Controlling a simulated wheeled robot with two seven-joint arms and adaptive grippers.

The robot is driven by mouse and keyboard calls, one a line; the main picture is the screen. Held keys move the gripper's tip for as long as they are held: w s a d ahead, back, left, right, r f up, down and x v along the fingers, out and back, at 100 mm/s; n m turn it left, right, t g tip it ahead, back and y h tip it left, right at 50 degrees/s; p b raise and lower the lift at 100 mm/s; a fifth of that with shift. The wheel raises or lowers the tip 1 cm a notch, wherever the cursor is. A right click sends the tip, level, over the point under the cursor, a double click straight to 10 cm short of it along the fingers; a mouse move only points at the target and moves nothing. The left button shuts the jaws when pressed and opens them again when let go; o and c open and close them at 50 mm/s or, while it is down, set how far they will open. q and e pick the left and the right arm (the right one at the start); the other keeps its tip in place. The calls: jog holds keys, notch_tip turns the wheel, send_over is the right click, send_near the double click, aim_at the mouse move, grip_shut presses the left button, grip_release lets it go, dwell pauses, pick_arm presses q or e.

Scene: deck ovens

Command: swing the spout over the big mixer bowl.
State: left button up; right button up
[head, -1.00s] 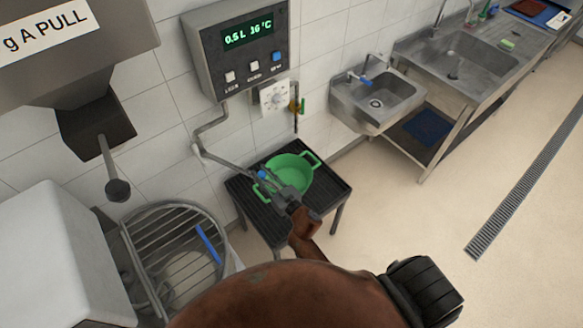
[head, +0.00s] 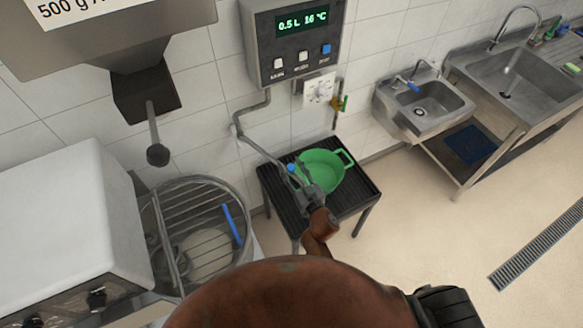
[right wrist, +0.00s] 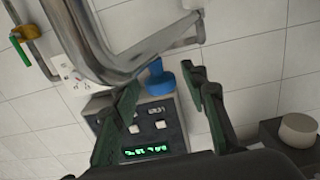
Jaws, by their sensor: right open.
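The spout (head: 262,146) is a bent grey pipe coming down from the water meter on the wall. Its outer end is over the green tub, to the right of the big mixer bowl (head: 247,240). A blue knob (head: 291,168) is near its end. The bowl is at lower left, under a wire guard. My right gripper (head: 309,183) is at the spout's end, above the tub. In the right wrist view its open fingers (right wrist: 160,79) appear on either side of the blue knob (right wrist: 157,83); contact cannot be told. The pipe (right wrist: 150,45) crosses above. My left gripper is not in view.
The green tub (head: 335,180) stands on a black stand (head: 357,204). The water meter (head: 292,45) reads 0.5 L 16 °C. A hopper with a lever (head: 154,135) hangs above the mixer (head: 70,220). Sinks (head: 425,108) are at right, with open floor in front.

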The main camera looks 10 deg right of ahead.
jog(key=shift+s, duration=0.1)
jog(key=v, duration=1.1)
jog(key=shift+s, duration=0.4)
jog(key=shift+d, duration=0.1)
jog(key=shift+c, duration=0.3)
jog(key=shift+s+d+f+b, duration=0.1)
jog(key=shift+d+f+b, duration=0.1)
jog(key=shift+f+b, duration=0.1)
jog(key=c, duration=0.3)
jog(key=d+f+m+y+b, duration=0.1)
jog(key=d+m, duration=0.1)
jog(key=s+d+f+m+g+y+b, duration=0.1)
jog(key=d+m+y+b, duration=0.1)
jog(key=s+d+f+m+y+b, duration=0.1)
jog(key=d+m+y+b, duration=0.1)
jog(key=shift+f+m, duration=0.4)
grip_shut()
jog(key=d+f+m+g+y+b, duration=0.1)
jog(key=d+f+m+g+b, duration=0.15)
jog(key=d+m, duration=0.55)
jog(key=w+a+p, duration=0.1)
jog(key=w+a, duration=0.6)
jog(key=a, duration=0.2)
jog(key=shift+a+r+t, duration=0.15)
jog(key=shift+r+t, duration=0.2)
jog(key=shift+t, duration=0.1)
